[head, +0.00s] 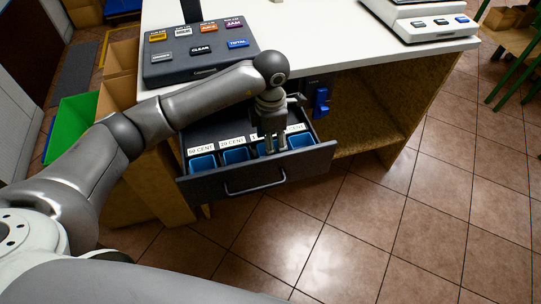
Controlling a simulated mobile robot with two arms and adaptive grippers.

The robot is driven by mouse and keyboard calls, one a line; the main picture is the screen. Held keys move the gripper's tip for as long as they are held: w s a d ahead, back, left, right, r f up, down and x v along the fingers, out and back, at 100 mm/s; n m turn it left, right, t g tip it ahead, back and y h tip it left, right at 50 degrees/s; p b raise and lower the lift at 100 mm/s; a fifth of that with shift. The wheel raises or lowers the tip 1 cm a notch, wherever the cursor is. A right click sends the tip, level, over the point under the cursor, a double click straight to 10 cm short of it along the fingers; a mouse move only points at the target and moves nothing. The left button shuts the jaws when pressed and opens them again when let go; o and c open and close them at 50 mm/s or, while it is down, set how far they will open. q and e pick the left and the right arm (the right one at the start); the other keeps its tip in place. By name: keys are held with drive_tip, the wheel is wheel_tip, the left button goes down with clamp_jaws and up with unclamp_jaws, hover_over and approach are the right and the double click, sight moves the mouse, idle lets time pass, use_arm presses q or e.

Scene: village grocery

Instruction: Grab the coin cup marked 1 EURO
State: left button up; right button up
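An open dark cash drawer (255,181) under the white counter holds a row of blue coin cups. A third label (254,136) begins with 1, but my gripper hides the rest. The right-hand label is partly covered and ends in CENT. I cannot read 1 EURO on any label. My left gripper (276,149) points down into the drawer at the third cup. Its fingers show slightly apart; whether they hold a cup wall is unclear. My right gripper is out of view.
A cash register keypad (201,52) stands on the white counter (310,40), with a scale (425,18) at the right. A blue item (321,102) hangs under the counter, right of the drawer. A green bin (70,128) is at the left. The tiled floor in front is clear.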

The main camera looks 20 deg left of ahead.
use_arm(q)
drive_tip(key=f, duration=0.4)
drive_tip(key=shift+s+f+p, duration=0.2)
drive_tip(key=shift+f+p, duration=0.1)
drive_tip(key=shift+f, duration=0.05)
drive_tip(key=c, duration=0.6)
drive_tip(key=shift+r, duration=0.1)
